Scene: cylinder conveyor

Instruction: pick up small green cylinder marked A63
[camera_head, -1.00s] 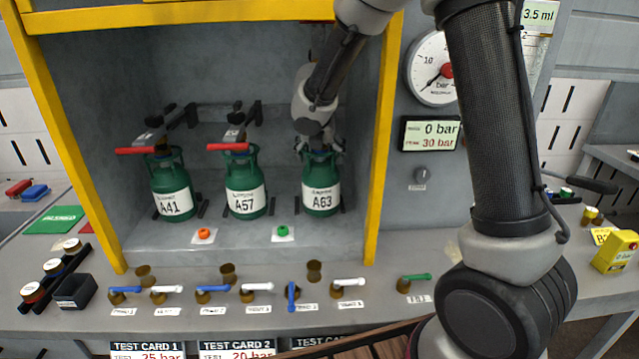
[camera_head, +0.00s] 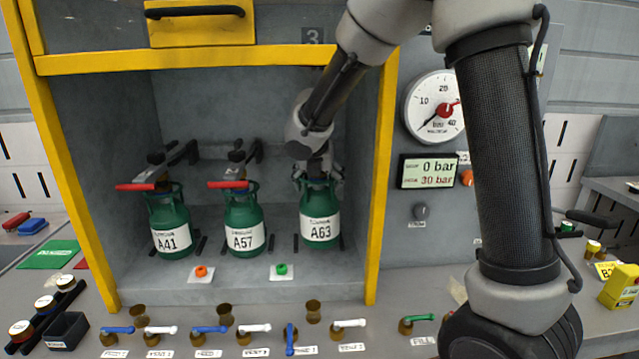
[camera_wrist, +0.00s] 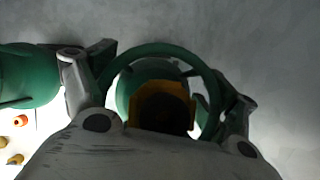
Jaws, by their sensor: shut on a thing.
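The small green cylinder A63 (camera_head: 320,230) stands upright at the right of the yellow-framed bay, its white label facing out. My gripper (camera_head: 319,182) is over its top, with the fingers shut on the collar ring. In the wrist view the green collar ring of A63 (camera_wrist: 160,50) lies between my two fingers (camera_wrist: 160,95), and a yellow-brown valve part (camera_wrist: 162,105) shows inside the ring. I cannot tell whether the base of A63 touches the bay floor.
Cylinders A41 (camera_head: 170,232) and A57 (camera_head: 243,230) stand to the left, with red-handled clamps above them. The bay's yellow right post (camera_head: 381,200) is close to my arm. Orange (camera_head: 201,271) and green (camera_head: 281,269) buttons and a row of valves lie in front.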

